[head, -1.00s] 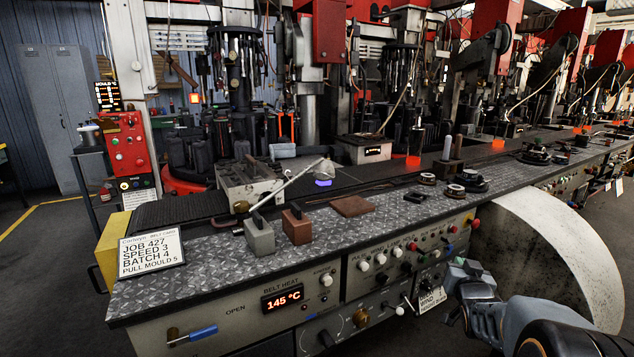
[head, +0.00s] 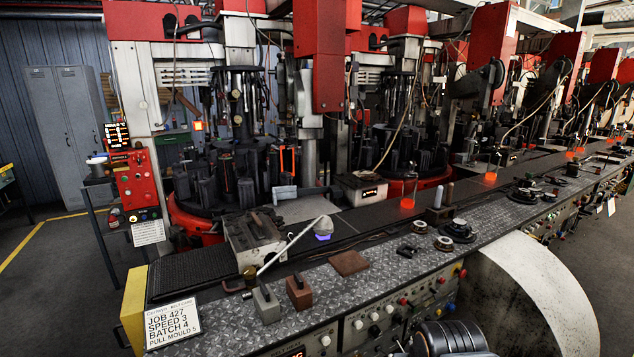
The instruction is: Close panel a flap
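The front of the console (head: 375,318) shows along its upper strip, with knobs and coloured buttons on it. Its lower part is cut off by the bottom edge of the picture. I cannot pick out a flap marked A in what shows, nor whether one is open or shut. A dark rounded part of my arm stands at the bottom edge, in front of the console. My gripper is out of the picture.
A large pale curved guard (head: 535,285) stands right of my arm. Floor (head: 60,300) is clear at left.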

